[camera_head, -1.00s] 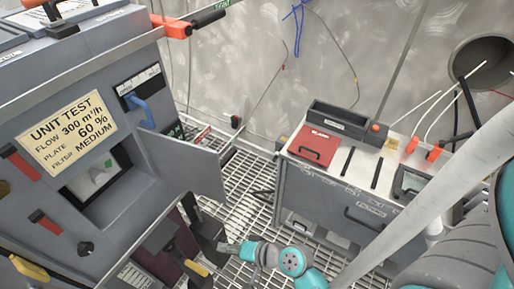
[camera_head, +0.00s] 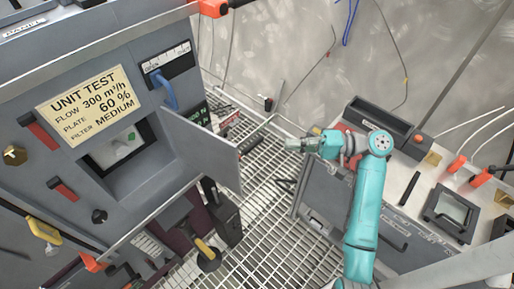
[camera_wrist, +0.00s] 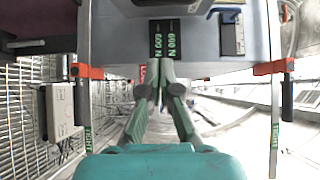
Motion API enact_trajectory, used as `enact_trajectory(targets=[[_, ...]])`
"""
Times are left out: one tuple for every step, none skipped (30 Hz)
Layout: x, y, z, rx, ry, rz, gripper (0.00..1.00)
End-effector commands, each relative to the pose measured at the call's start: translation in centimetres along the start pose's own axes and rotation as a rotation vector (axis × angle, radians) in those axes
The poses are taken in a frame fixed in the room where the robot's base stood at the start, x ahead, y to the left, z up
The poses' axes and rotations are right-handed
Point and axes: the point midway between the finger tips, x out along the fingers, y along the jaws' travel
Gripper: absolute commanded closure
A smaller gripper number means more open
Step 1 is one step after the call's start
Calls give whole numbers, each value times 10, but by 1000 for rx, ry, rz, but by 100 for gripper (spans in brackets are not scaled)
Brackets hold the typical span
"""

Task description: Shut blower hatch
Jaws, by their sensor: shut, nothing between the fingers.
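The blower unit (camera_head: 60,180) is a grey cabinet at the left of the head view, with a "UNIT TEST" label (camera_head: 92,105). Its hatch (camera_head: 206,160) is a flat grey door standing open, swung out to the right of the recessed window (camera_head: 124,150). My gripper (camera_head: 288,145) is shut and empty, right of the hatch's free edge and apart from it in the picture. In the wrist view its fingers (camera_wrist: 157,72) are together, pointing at a grey housing with green labels (camera_wrist: 165,38). I cannot make out the hatch in the wrist view.
A second grey unit (camera_head: 375,225) with a pale top stands at the right, behind my arm. Grated floor (camera_head: 262,200) lies between the units. A blue handle (camera_head: 165,90) sits above the hatch. Orange clamps (camera_wrist: 88,71) and (camera_wrist: 268,68) flank the fingers in the wrist view.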

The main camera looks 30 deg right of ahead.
Motion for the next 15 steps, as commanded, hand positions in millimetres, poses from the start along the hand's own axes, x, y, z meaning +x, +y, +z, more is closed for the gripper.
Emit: enact_trajectory(targets=[[-5,-5,-1,-8,-15,-3,100],[-6,-7,-1,-11,-21,-4,100],[-7,-8,-1,-12,-28,-4,100],[-6,-9,0,-13,-31,-4,100],[-5,-9,0,-13,-33,-5,100],[-2,-9,0,-13,-35,-5,100],[1,-9,0,-13,-35,-5,100],[4,-9,0,-13,-34,-5,100],[10,-9,1,-13,-35,-5,100],[14,-9,1,-13,-36,-6,100],[20,-9,2,-12,-36,-6,100],[27,-9,2,-12,-36,-5,100],[33,-9,2,-12,-37,-5,100],[38,-9,2,-12,-35,-5,100],[46,-9,3,-12,-37,-5,100]])
